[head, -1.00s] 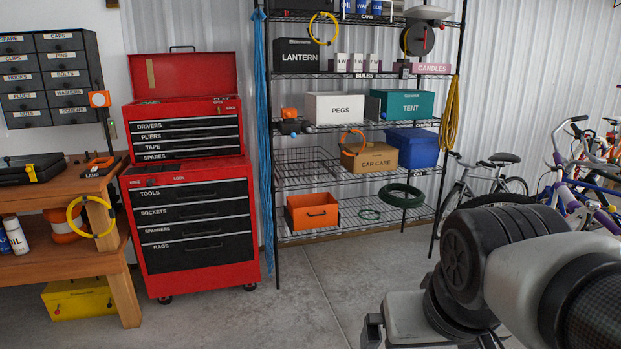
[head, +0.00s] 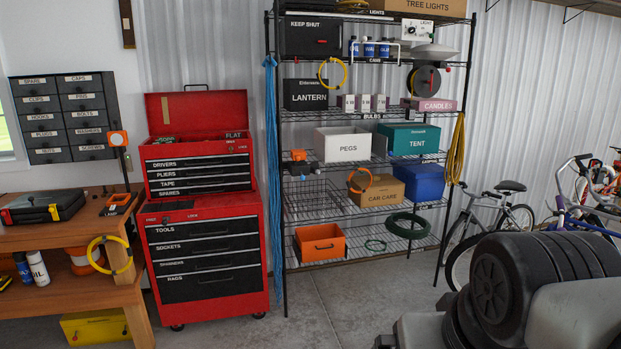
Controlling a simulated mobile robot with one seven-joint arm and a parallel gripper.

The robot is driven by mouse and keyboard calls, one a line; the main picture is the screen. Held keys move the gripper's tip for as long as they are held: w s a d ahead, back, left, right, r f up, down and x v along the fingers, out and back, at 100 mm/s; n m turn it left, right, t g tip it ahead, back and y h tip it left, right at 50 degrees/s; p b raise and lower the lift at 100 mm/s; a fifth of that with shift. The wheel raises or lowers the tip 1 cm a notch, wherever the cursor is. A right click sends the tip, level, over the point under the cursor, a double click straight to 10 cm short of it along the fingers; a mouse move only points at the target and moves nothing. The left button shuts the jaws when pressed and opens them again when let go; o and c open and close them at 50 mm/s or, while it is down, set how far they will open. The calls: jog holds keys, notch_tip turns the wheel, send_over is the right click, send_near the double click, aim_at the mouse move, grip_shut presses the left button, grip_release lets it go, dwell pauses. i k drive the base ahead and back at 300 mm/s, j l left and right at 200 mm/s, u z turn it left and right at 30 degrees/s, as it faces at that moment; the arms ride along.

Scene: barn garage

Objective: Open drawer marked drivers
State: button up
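The drawer marked DRIVERS (head: 199,162) is the top black drawer in the upper red tool chest (head: 247,144). It looks shut, flush with the PLIERS, TAPE and SPARES drawers below it. The chest's lid (head: 196,111) stands open. The chest sits on a red roller cabinet (head: 265,240) with drawers marked TOOLS, SOCKETS, SPANNERS and RAGS, all looking shut. Parts of my arm show at the lower right of the head view, well apart from the chest. My gripper is not in view.
A wooden workbench (head: 70,236) with a black case (head: 42,207) stands left of the cabinet. A wire shelf rack (head: 365,257) stands to its right, with blue rope (head: 271,180) hanging between. Bicycles (head: 490,215) are at the right. The concrete floor (head: 325,310) in front is clear.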

aim_at(173, 162)
jog(key=k+j, duration=0.2)
jog(key=j, duration=0.15)
jog(key=k+j, duration=0.2)
jog(key=j, duration=1.25)
jog(key=i+j, duration=0.2)
jog(key=j, duration=0.15)
jog(key=i+j, duration=0.2)
jog(key=j, duration=0.15)
jog(key=i+j, duration=0.2)
jog(key=j, duration=0.15)
jog(key=i+j, duration=0.2)
jog(key=i, duration=0.25)
jog(key=i+j, duration=0.25)
jog(key=i, duration=0.2)
jog(key=i+j+u, duration=0.1)
jog(key=i, duration=2.35)
jog(key=j+u, duration=0.05)
jog(key=j, duration=0.1)
